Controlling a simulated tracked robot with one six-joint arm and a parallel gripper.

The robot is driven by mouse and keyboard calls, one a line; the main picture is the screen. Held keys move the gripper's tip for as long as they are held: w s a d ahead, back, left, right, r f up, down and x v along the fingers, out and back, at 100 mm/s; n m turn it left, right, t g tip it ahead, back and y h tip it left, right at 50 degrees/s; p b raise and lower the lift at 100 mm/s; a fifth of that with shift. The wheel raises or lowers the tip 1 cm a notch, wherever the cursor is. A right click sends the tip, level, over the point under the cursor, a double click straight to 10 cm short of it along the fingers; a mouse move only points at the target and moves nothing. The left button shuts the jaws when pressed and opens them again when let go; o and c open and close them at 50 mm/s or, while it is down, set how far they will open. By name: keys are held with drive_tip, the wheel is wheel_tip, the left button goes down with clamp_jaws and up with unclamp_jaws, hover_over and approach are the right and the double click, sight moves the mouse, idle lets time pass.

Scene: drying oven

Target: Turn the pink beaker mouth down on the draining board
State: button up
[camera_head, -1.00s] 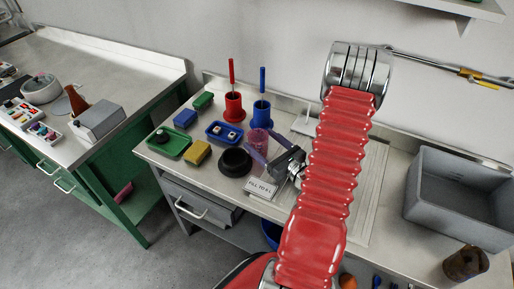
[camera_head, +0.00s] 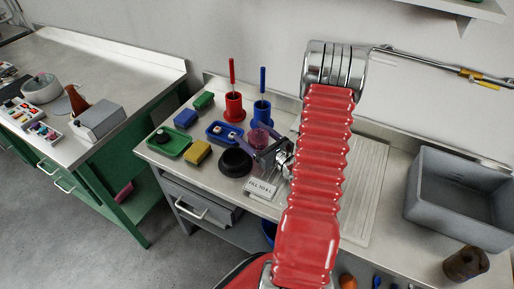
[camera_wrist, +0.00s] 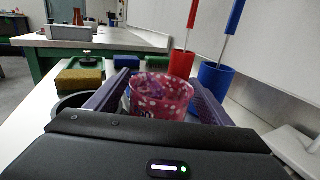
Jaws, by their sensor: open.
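The pink beaker (camera_head: 259,136) stands on the bench, in front of the red and blue holders. It is translucent pink with pale spots, and in the wrist view the beaker (camera_wrist: 160,97) shows its open mouth upward. My gripper (camera_head: 254,145) is open, with one finger on each side of the beaker; in the wrist view the fingers of my gripper (camera_wrist: 160,100) flank it. I cannot tell whether they touch it. The beaker's lower part is hidden by my gripper. The ribbed pale draining board (camera_head: 362,190) lies to the right, partly behind my red arm.
A black round ring (camera_head: 235,163) and a lettered sign (camera_head: 262,188) are close to my gripper. A red holder (camera_head: 234,107) and a blue holder (camera_head: 262,112) stand behind the beaker. A grey basin (camera_head: 460,195) is at the right.

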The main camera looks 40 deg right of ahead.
drive_tip(key=shift+c, duration=0.5)
drive_tip(key=c, duration=1.1)
drive_tip(key=shift+r, duration=0.15)
drive_tip(key=shift+r, duration=4.9)
